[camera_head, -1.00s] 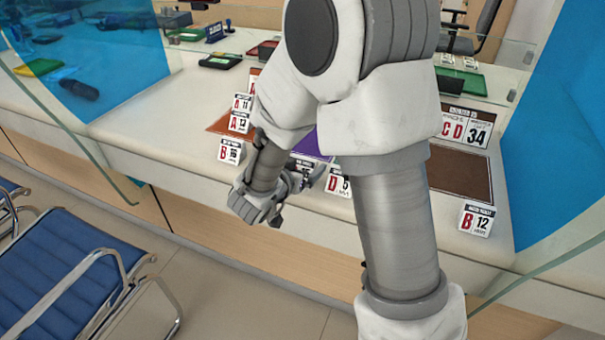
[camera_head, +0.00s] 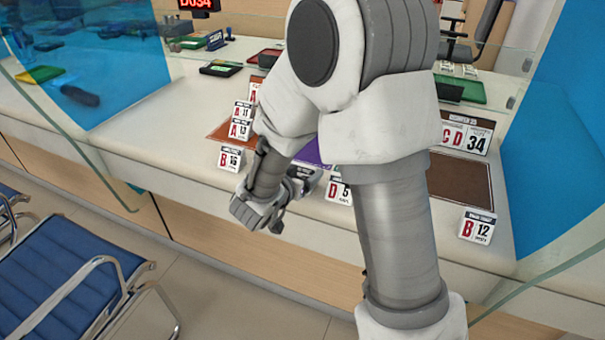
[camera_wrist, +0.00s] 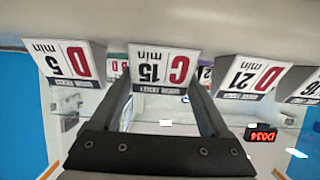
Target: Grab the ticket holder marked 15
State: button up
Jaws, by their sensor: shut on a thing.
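The ticket holder marked C 15 (camera_wrist: 163,66) is white with red and black print and appears upside down in the wrist view. My gripper (camera_wrist: 160,84) has its two dark fingers at either side of this holder, shut on it. In the head view my gripper (camera_head: 297,185) is at the counter's front edge, partly covered by my own arm. The holder marked 15 cannot be read there.
Glass panes (camera_head: 75,120) flank the counter (camera_head: 185,160).

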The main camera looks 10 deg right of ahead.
aim_at(303, 172)
jog(key=shift+r+p, duration=0.3)
jog(key=shift+r, duration=0.3)
jog(key=r+p, duration=0.1)
jog(key=r, duration=0.1)
jog(key=r+p, duration=0.1)
jog(key=shift+s+r, duration=0.2)
jog(key=shift+r, duration=0.2)
jog(key=s+d+r+b, duration=0.4)
jog(key=s+r, duration=0.1)
jog(key=s, duration=0.5)
jog(key=shift+d+r+b, duration=0.3)
jog(key=shift+r+b, duration=0.1)
jog(key=shift+s, duration=0.2)
